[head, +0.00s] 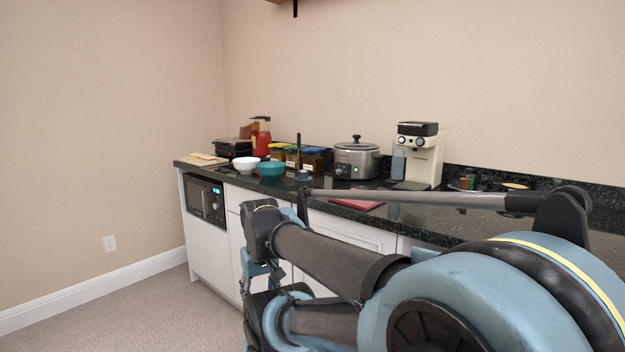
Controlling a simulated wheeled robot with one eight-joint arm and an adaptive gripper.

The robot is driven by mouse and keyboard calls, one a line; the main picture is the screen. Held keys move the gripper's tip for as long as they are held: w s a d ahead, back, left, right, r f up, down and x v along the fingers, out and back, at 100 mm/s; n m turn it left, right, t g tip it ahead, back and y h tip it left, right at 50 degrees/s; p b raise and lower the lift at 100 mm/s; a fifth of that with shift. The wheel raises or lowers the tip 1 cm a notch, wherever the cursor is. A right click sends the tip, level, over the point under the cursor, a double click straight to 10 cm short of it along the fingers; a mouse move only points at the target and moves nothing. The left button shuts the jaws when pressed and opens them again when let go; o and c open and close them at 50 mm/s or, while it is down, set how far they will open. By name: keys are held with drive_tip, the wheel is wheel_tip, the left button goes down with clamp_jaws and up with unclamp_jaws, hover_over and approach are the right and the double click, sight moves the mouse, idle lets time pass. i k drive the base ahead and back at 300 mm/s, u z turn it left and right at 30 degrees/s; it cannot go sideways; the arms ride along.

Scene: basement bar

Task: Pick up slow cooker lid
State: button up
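The slow cooker (356,163) is a silver-grey pot with a small green light, standing on the dark counter near the back wall. Its lid (357,145) sits on top, with a dark knob in the middle. My arm fills the lower right of the head view, in front of the counter. My gripper (262,282) seems to be the small blue and dark part low at the arm's left end, in front of the white cabinets and well below the lid. Its fingers are too small and too hidden to read.
A cream coffee machine (421,158) stands right of the cooker. Left of it are lidded containers (314,158), a teal bowl (271,168), a white bowl (246,164) and a red appliance (261,143). A red board (357,204) lies at the counter's front edge. Carpet is clear at left.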

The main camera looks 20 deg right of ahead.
sight(356, 141)
drive_tip(key=z, duration=1.15)
